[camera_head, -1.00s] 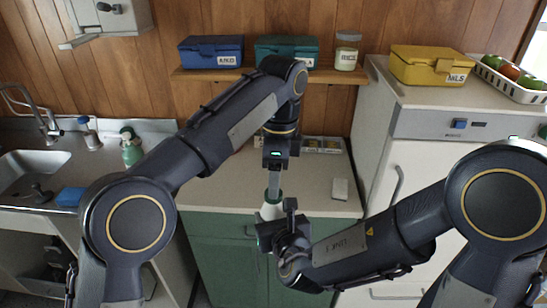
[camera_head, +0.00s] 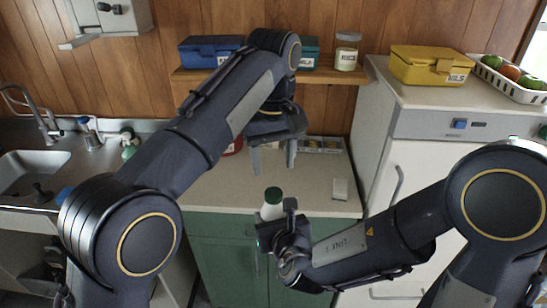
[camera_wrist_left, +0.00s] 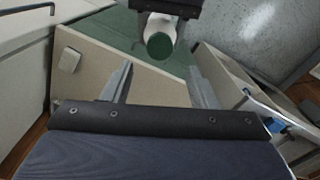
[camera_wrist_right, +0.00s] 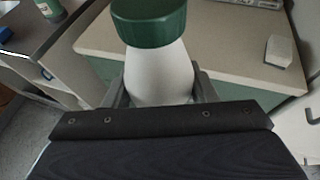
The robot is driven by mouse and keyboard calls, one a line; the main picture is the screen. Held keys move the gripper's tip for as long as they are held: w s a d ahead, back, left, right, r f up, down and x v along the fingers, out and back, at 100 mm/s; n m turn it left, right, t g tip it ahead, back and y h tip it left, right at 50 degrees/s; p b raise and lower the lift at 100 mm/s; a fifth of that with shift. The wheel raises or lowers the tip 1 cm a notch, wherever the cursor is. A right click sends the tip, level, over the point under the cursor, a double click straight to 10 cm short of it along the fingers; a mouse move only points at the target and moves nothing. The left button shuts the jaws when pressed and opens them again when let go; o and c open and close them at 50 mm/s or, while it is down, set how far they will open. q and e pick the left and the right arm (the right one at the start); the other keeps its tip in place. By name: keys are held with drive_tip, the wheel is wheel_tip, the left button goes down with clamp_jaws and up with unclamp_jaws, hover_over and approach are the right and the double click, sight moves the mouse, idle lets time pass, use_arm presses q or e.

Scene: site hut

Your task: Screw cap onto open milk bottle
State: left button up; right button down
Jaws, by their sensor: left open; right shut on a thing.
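The milk bottle (camera_head: 271,208) is white and upright, held in front of the counter edge by my right gripper (camera_head: 280,232). My right gripper is shut on the bottle's body, which also shows in the right wrist view (camera_wrist_right: 160,78). A dark green cap (camera_head: 273,195) sits on top of the bottle; in the right wrist view the cap (camera_wrist_right: 149,22) looks level on the neck. Whether it is tight I cannot tell. My left gripper (camera_head: 273,168) is open and empty above the cap, apart from it. In the left wrist view the cap (camera_wrist_left: 159,46) lies beyond the open fingers (camera_wrist_left: 157,85).
The counter (camera_head: 225,187) holds a small white block (camera_head: 340,188) at right. Blue (camera_head: 208,51) and yellow (camera_head: 432,65) boxes and a jar (camera_head: 347,52) stand higher up. A green bottle (camera_head: 130,145) stands near the sink at left.

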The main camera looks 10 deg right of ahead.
sight(273, 192)
use_arm(q)
drive_tip(key=shift+f, duration=4)
drive_tip(key=c, duration=1)
drive_tip(key=m, duration=0.6)
drive_tip(key=shift+m, duration=0.4)
drive_tip(key=m, duration=0.4)
drive_tip(key=shift+m, duration=0.3)
drive_tip(key=o, duration=1.2)
drive_tip(key=shift+c, duration=0.2)
